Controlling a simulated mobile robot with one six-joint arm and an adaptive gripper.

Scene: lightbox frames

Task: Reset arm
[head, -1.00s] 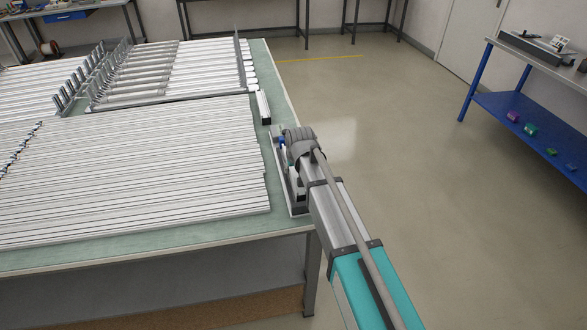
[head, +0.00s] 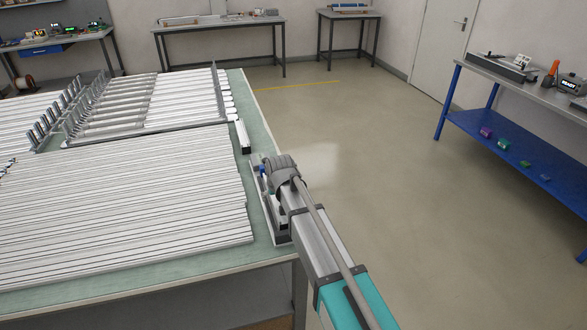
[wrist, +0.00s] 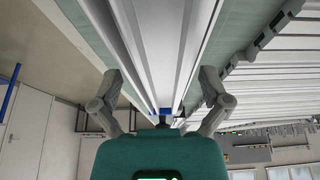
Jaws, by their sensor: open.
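My gripper (wrist: 161,76) shows in the wrist view with its two grey fingers spread wide apart. Long silver rails (wrist: 163,50) run through the view between the fingers; I cannot tell how far they are from the fingertips. A small blue part shows low between the fingers. In the head view my arm reaches up from the bottom right to the table's right edge, where a narrow metal fixture (head: 263,215) lies partly hidden behind it.
The green-topped table (head: 185,265) holds rows of silver frame profiles (head: 120,205) and a rack of upright frames (head: 150,105). A short dark-sided piece (head: 243,137) lies near the right edge. Open floor (head: 370,180) separates it from a blue-shelved bench (head: 515,150).

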